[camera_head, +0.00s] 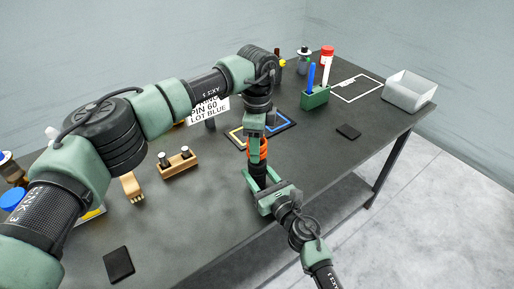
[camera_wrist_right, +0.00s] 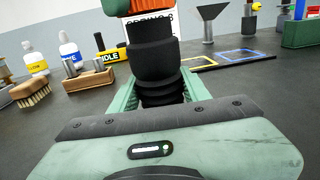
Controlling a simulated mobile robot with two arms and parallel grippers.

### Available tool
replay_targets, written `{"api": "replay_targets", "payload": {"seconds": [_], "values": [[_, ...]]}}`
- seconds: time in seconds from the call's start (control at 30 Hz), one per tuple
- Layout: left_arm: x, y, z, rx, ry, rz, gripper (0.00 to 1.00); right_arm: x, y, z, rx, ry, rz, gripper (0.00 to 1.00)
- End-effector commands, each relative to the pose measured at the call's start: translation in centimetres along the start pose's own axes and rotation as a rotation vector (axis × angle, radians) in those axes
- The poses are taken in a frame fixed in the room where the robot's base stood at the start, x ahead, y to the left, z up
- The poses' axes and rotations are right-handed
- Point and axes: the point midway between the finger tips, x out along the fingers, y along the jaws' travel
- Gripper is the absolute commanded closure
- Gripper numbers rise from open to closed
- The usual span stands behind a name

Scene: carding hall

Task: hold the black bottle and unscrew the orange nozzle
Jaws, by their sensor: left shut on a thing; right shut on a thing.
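The black bottle (camera_head: 258,171) stands upright near the middle of the table; in the right wrist view (camera_wrist_right: 152,62) its dark ribbed body fills the centre. The orange nozzle (camera_head: 263,147) is on top of it, and a strip of it shows at the top of the right wrist view (camera_wrist_right: 152,6). My left gripper (camera_head: 257,148) comes down from above and is shut on the orange nozzle, its fingers partly covering it. My right gripper (camera_head: 265,190) is shut on the lower part of the bottle from the near side. The bottle's base is hidden.
Behind are a blue-and-yellow marked mat (camera_head: 281,131) and a lettered sign (camera_head: 209,110). A wooden block with pegs (camera_head: 179,165) and a brush (camera_head: 132,188) lie left. The table's front right is clear.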

Motion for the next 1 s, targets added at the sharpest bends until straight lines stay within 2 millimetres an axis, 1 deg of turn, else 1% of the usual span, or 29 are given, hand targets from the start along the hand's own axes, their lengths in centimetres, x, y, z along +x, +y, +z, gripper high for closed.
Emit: {"api": "replay_targets", "payload": {"seconds": [0.13, 0.47, 0.57, 0.8, 0.9, 1.0], "values": [[-0.4, 0.0, 0.0, 0.0, 0.001, 0.0, 1.0, 0.0, 0.0, 0.0, 0.0, 0.0, 0.0, 1.0], [-0.5, 0.0, -0.1, 0.001, 0.001, 0.001, 1.0, 0.0, 0.0, 0.0, 0.0, 0.0, 0.0, 1.0], [-1.1, 0.0, -0.1, 0.001, 0.002, 0.0, 1.0, 0.0, 0.0, 0.0, 0.0, 0.0, 0.0, 1.0], [-4.0, 0.0, -0.1, 0.001, 0.002, -0.001, 1.0, 0.0, 0.0, 0.0, 0.0, 0.0, 0.0, 1.0], [-4.5, 0.0, -0.1, 0.001, 0.001, 0.001, 1.0, 0.0, 0.0, 0.0, 0.0, 0.0, 0.0, 1.0], [-4.5, 0.0, -0.1, 0.001, 0.002, 0.002, 1.0, 0.0, 0.0, 0.0, 0.0, -0.001, 0.0, 1.0]]}}
